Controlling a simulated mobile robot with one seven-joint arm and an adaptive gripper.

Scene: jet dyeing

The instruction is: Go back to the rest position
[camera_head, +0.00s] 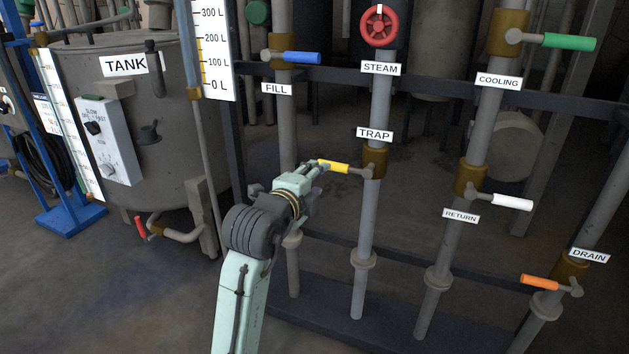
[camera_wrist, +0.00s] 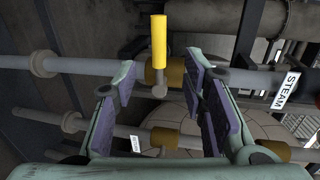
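My gripper (camera_head: 318,168) is at the left end of the yellow trap valve handle (camera_head: 336,167) in the head view. In the wrist view my gripper (camera_wrist: 160,70) is open, with its two purple-padded fingers apart. The yellow handle (camera_wrist: 159,42) and its pivot show in the gap between the fingertips, with space on both sides. I see nothing held. The handle points left, across its pipe, below the TRAP label (camera_head: 375,134). The rest position is not marked in view.
Other valves are blue fill (camera_head: 301,57), green cooling (camera_head: 569,42), white return (camera_head: 513,202), orange drain (camera_head: 540,282) and red steam wheel (camera_head: 379,26). The grey tank (camera_head: 160,110) stands left. Vertical pipes and dark rails surround my gripper. Open floor (camera_head: 130,300) lies front left.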

